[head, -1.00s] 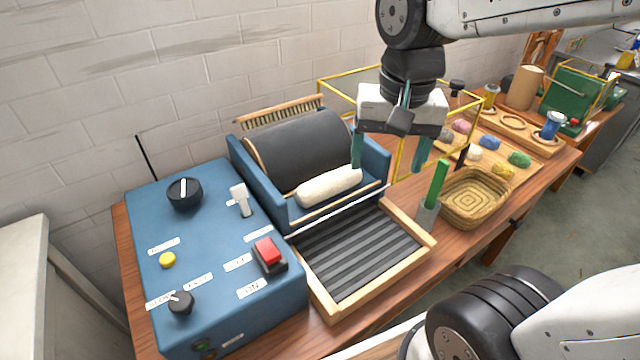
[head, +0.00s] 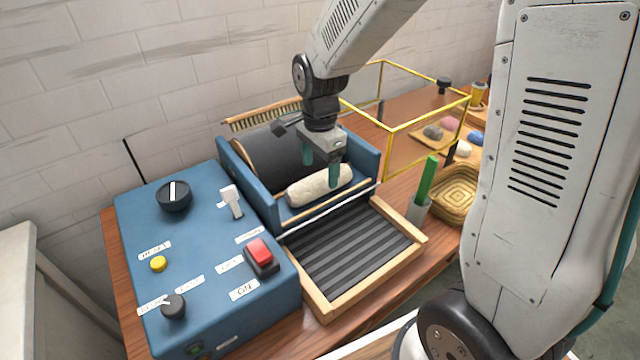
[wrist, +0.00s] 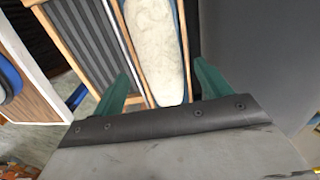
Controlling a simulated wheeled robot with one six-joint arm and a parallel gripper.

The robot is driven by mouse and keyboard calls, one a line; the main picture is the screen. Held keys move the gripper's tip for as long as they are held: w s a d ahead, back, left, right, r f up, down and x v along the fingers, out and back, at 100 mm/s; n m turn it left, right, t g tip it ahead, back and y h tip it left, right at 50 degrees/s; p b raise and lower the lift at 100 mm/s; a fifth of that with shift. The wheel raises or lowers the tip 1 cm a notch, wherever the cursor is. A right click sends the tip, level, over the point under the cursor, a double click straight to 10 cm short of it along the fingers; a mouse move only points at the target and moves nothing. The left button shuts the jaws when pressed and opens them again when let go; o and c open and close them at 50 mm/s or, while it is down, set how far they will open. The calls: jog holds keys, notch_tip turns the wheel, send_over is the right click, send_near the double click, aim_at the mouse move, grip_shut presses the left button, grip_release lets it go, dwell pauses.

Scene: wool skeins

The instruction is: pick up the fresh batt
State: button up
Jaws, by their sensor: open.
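The fresh batt (head: 306,189) is a cream-white fluffy roll. It lies in the front of the blue carding machine (head: 365,155), below the dark drum (head: 270,150). My gripper (head: 321,174) is open above the batt, with one green finger on the drum side and the other on the near side in the head view. In the wrist view the batt (wrist: 154,50) lies lengthwise ahead, between the two open green fingers (wrist: 158,88). I cannot tell how far the fingertips are above it. The gripper hides a little of the batt in the head view.
A wooden tray with dark ribs (head: 418,240) sits in front of the machine. A blue control box (head: 205,240) with knobs and a red switch (head: 260,252) stands left. A yellow-framed guard (head: 425,120), a green stick in a cup (head: 427,180) and a basket (head: 452,205) are right.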

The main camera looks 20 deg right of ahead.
aim_at(319, 176)
notch_tip(319, 176, down, 4)
jog(key=shift+w+r, duration=0.1)
jog(key=shift+r, duration=0.05)
jog(key=c, duration=1.1)
jog(key=shift+o, duration=0.2)
jog(key=shift+r, duration=0.15)
